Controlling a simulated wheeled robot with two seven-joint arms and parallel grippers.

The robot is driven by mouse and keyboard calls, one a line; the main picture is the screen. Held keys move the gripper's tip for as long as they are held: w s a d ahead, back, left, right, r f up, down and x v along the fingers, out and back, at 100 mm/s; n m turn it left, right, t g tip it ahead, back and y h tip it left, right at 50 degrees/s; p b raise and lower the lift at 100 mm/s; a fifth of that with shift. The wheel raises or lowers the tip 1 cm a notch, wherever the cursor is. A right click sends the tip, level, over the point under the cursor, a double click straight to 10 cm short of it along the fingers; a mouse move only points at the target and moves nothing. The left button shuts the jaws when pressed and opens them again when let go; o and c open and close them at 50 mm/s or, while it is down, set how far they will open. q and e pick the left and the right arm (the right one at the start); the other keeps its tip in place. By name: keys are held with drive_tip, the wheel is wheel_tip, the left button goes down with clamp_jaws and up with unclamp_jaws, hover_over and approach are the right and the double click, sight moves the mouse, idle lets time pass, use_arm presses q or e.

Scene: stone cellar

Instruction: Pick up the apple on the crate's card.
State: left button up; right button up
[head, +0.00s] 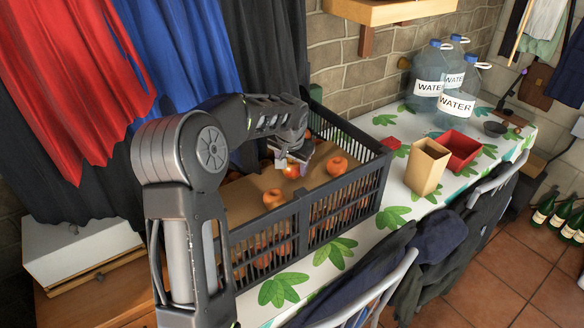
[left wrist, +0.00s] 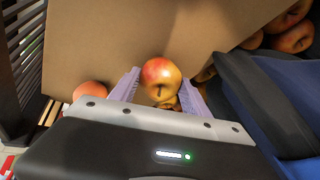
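The red and yellow apple (left wrist: 160,78) lies at the edge of the brown card (left wrist: 110,40) in the left wrist view. In the head view this apple (head: 292,171) sits just below my left gripper (head: 291,162), inside the black crate (head: 345,190). My left gripper (left wrist: 160,88) is open, with one finger on each side of the apple and small gaps visible beside it. Whether the fingertips reach down past its middle is hard to tell. The card (head: 245,199) lies on top of other apples. My right gripper is not in view.
Another apple (head: 337,166) lies to the right in the crate, and one (head: 273,198) near its front wall. A tan box (head: 427,167), a red container (head: 460,150) and water bottles (head: 430,80) stand on the leaf-patterned table. Curtains hang behind at left.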

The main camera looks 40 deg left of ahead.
sight(289, 161)
use_arm(q)
drive_tip(key=c, duration=1)
drive_tip(key=shift+o, duration=0.2)
drive_tip(key=shift+r, duration=0.1)
drive_tip(key=shift+r+b, duration=0.35)
drive_tip(key=shift+r, duration=0.55)
drive_tip(key=shift+s+a+r+b, duration=0.15)
drive_tip(key=shift+s+r+b, duration=0.25)
drive_tip(key=shift+r, duration=0.25)
drive_tip(key=s+a+b, duration=0.1)
drive_tip(key=s, duration=0.4)
drive_tip(key=s+a+b, duration=0.1)
drive_tip(key=s+a, duration=0.1)
drive_tip(key=s, duration=0.4)
drive_tip(key=s+a+b, duration=0.1)
drive_tip(key=s, duration=0.4)
drive_tip(key=shift+s+a+r+b, duration=0.1)
drive_tip(key=shift+s+a+b, duration=0.2)
drive_tip(key=shift+a+b, duration=0.1)
